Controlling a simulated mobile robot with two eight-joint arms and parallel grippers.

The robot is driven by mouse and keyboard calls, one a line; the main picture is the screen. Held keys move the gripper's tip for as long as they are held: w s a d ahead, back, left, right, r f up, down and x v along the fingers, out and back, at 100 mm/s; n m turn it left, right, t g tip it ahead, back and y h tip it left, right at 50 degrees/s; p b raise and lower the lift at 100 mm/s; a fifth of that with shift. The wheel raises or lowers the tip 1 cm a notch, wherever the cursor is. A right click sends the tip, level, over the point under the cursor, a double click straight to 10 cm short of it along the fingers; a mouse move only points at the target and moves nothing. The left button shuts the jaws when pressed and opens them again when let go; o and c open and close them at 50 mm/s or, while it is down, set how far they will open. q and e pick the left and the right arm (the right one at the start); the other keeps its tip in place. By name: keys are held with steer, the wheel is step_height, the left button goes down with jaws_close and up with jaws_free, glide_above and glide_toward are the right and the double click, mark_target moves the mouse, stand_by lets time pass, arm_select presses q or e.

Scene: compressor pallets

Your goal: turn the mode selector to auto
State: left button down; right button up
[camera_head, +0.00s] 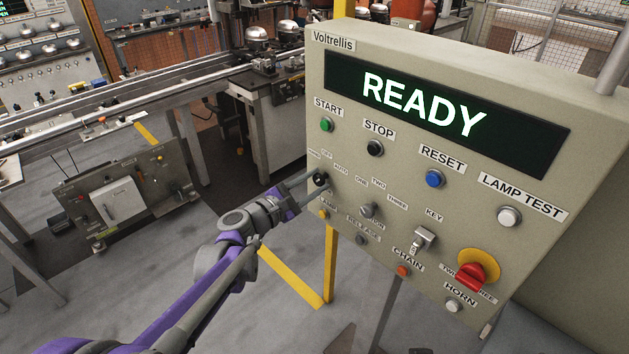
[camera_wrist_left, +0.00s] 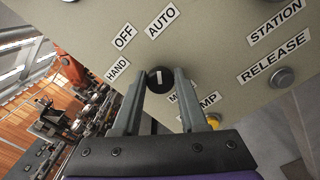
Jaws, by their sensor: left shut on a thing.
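The mode selector is a small black knob (camera_wrist_left: 161,79) on the panel, also visible in the head view (camera_head: 320,179). HAND, OFF and AUTO labels (camera_wrist_left: 162,20) fan around it. Its white mark stands nearly upright in the wrist view, roughly in line with AUTO; which end is the pointer is hard to tell. My left gripper (camera_wrist_left: 160,84) is shut on the knob, one finger on each side; it also shows at the panel's left edge in the head view (camera_head: 318,188). The fingers partly hide the MODE label below. My right gripper is not in view.
The Voltrellis panel (camera_head: 410,165) reads READY. A yellow button (camera_wrist_left: 213,121) sits just below the right finger.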

arm_select(q)
steer(key=shift+m, duration=0.6)
steer(key=shift+c, duration=2.4)
jaws_free()
steer(key=shift+a, duration=0.1)
steer(key=v, duration=1)
steer(key=shift+s+a+b, duration=0.2)
steer(key=shift+s+b, duration=0.1)
steer(key=shift+b, duration=0.05)
